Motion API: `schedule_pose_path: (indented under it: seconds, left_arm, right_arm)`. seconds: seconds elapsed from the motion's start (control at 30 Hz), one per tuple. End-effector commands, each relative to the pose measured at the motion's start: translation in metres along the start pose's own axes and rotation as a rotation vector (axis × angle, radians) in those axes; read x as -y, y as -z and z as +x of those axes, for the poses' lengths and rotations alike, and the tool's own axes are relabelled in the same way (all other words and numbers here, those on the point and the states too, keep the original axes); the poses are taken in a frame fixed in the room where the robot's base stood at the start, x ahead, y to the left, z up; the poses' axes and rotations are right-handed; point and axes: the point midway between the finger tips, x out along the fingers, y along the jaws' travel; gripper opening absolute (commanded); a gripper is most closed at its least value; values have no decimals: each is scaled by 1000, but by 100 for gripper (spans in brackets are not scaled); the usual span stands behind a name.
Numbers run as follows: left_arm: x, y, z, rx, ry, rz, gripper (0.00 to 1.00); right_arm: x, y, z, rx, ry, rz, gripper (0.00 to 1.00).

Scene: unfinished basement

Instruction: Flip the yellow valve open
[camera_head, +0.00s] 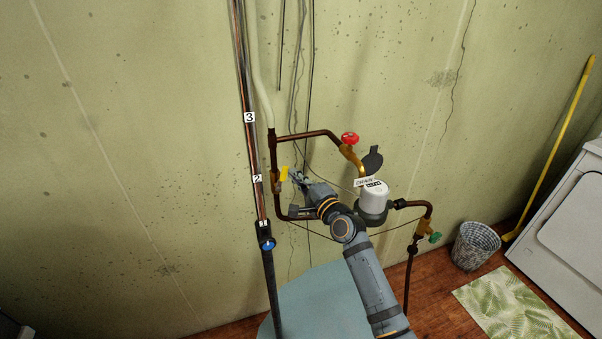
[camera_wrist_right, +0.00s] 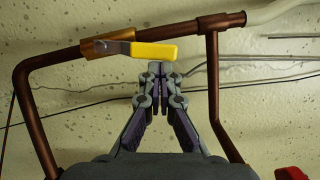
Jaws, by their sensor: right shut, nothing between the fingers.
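The yellow valve handle (camera_head: 284,174) sits on a brass valve on the upright copper pipe by the wall. In the right wrist view the yellow handle (camera_wrist_right: 152,51) lies roughly along the pipe, at a slight angle to it, with its pivot on the brass body (camera_wrist_right: 106,46). My right gripper (camera_head: 297,175) is just right of the handle in the head view. In the right wrist view my right gripper (camera_wrist_right: 158,68) is shut and empty, its tips at the handle's free end; I cannot tell whether they touch. My left gripper is not in view.
A red valve wheel (camera_head: 349,138) is up and right of the gripper. A grey meter (camera_head: 373,200) and a green valve handle (camera_head: 435,237) are to the right. The wall further left is clear.

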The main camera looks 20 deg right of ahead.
Motion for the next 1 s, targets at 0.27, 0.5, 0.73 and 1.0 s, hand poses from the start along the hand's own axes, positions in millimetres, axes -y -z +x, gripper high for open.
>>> schedule_pose_path:
  seconds: [0.27, 0.5, 0.73, 1.0]
  left_arm:
    - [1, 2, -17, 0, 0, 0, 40]
    - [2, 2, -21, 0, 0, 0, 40]
    - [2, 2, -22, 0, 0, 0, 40]
    - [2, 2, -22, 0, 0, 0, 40]
  right_arm:
    - [6, -12, 3, 0, -31, -121, 0]
    - [5, -17, 4, 0, -31, -118, 0]
    - [5, -19, 5, 0, -30, -118, 0]
    - [5, -19, 5, 0, -30, -117, 0]
